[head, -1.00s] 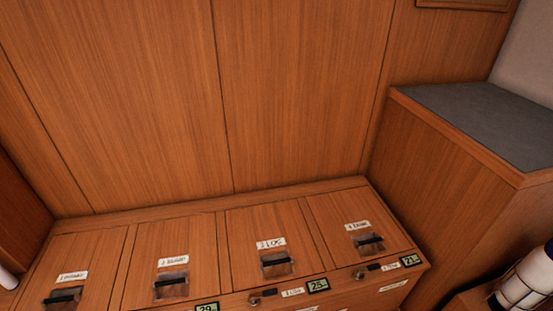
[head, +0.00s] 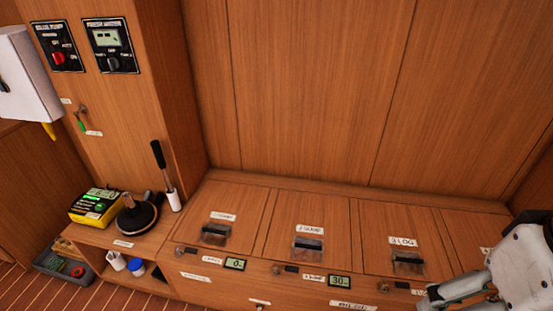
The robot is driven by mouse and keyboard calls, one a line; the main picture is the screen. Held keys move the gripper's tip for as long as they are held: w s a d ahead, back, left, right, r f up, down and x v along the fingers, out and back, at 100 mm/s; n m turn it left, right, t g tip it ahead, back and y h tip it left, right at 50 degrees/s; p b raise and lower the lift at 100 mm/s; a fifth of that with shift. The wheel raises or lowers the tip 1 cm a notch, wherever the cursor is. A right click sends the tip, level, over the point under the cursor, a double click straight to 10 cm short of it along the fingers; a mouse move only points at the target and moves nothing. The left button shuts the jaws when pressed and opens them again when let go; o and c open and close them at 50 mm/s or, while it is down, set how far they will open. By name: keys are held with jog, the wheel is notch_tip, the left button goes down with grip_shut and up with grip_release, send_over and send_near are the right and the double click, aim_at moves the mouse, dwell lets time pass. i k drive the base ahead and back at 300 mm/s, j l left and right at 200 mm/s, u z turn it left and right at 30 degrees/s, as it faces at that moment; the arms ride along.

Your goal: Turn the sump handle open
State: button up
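A row of wooden hatch lids with recessed dark pulls lies along the bench. The second lid (head: 305,215) bears a small label that seems to read "2 SUMP", with a dark pull (head: 309,245) below it. On the bench front beneath that lid is a small dark handle (head: 284,269), pointing about sideways, beside a label (head: 313,278) that also seems to read "SUMP". A small display (head: 341,282) to its right seems to show 30. My white arm enters at the lower right, over the fourth lid area. My gripper is not visible.
Similar handles sit left (head: 186,251) and right (head: 390,285) along the bench front. At left are a wall panel with a red knob (head: 58,59), a yellow meter (head: 97,206), a dark round-based object (head: 137,215), a shelf with cups and a floor crate (head: 62,268).

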aim_at(287, 268)
jog(key=j+u, duration=0.35)
jog(key=l+u, duration=0.25)
jog(key=l, duration=0.3)
jog(key=l+u, duration=0.3)
jog(key=l, duration=0.25)
jog(key=l+z, duration=0.45)
jog(key=i+j, duration=0.05)
